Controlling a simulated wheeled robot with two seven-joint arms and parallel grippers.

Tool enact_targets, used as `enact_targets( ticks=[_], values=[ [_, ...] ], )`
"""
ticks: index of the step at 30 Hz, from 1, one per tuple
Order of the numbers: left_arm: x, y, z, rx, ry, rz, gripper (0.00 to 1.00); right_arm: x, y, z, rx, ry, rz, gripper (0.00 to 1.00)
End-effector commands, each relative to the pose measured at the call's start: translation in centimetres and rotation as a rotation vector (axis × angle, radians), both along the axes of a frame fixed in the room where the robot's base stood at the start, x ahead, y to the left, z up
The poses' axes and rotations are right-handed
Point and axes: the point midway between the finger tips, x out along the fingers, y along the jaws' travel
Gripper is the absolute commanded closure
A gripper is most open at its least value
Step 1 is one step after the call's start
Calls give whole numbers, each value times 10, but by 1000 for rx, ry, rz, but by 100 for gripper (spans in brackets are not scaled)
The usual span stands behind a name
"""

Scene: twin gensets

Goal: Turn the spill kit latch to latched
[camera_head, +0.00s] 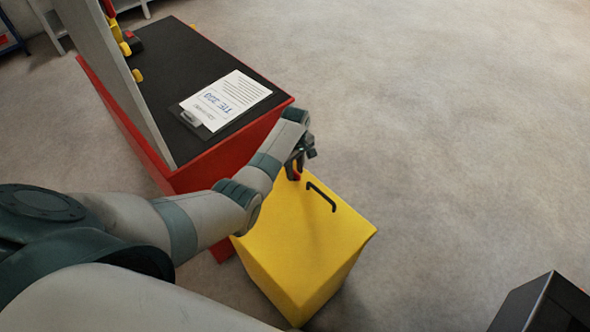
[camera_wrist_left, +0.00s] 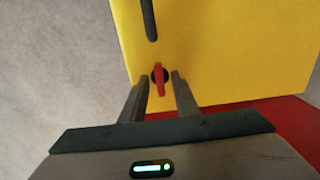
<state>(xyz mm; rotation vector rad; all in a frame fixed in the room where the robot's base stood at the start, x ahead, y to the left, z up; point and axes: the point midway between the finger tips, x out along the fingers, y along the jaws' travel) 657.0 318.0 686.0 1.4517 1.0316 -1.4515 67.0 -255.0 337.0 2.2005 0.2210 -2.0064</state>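The spill kit is a yellow box (camera_head: 318,237) on the floor beside the red cabinet, with a black bar handle (camera_head: 321,196) on its top. Its latch is a small red knob on a dark round base, and it shows in the left wrist view (camera_wrist_left: 159,80). My left gripper (camera_head: 299,168) is over the top of the box at the latch. In the left wrist view its two fingers (camera_wrist_left: 160,88) are apart, one on each side of the red knob, with gaps visible. The knob lies roughly lengthwise between the fingers. My right gripper is not in view.
A red cabinet (camera_head: 229,150) with a black top stands next to the box. A clipboard with a paper (camera_head: 226,100) lies on it, beside an upright grey panel (camera_head: 108,70). A dark box (camera_head: 545,305) is at the lower right. The floor to the right is clear.

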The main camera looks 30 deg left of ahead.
Motion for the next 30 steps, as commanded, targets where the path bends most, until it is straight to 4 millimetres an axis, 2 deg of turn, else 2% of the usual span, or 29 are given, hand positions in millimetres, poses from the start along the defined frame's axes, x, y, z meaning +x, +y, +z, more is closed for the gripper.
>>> enact_targets(
  ticks=[3,6,7,20,30],
  values=[
    [0,0,0,0,0,0,74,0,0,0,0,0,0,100],
    [0,0,0,0,0,0,98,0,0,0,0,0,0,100],
    [0,0,0,0,0,0,100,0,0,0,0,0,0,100],
    [0,0,1,0,1,-35,100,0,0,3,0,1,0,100],
    [0,0,3,1,2,-212,100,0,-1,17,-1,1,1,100]
  ],
)
